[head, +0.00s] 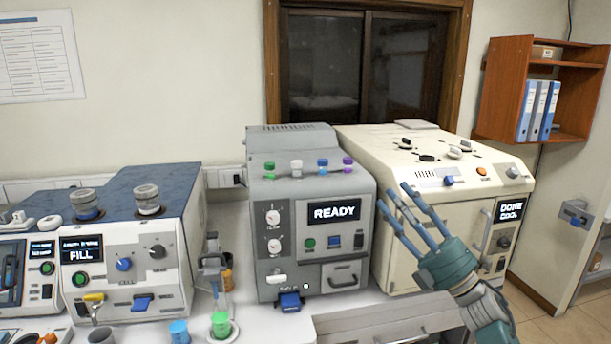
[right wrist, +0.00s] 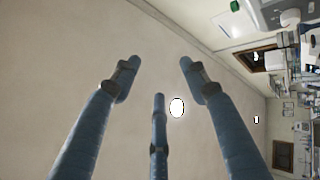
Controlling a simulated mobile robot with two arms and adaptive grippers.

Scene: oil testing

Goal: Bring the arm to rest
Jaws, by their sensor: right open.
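My right gripper (head: 408,215) is raised at the right of the head view, in front of the cream machine. Its three blue fingers are spread open with nothing between them. In the right wrist view the open fingers (right wrist: 158,85) point at a bare pale surface, and nothing is held. My left gripper is not in the head view.
A grey machine (head: 318,258) reading READY stands mid-bench, with a cream machine (head: 405,255) reading DONE COOL to its right. A white-and-blue machine (head: 110,255) reading FILL is at left. Blue (head: 180,331) and green (head: 221,322) cups stand at the front. An orange shelf (head: 503,88) hangs at right.

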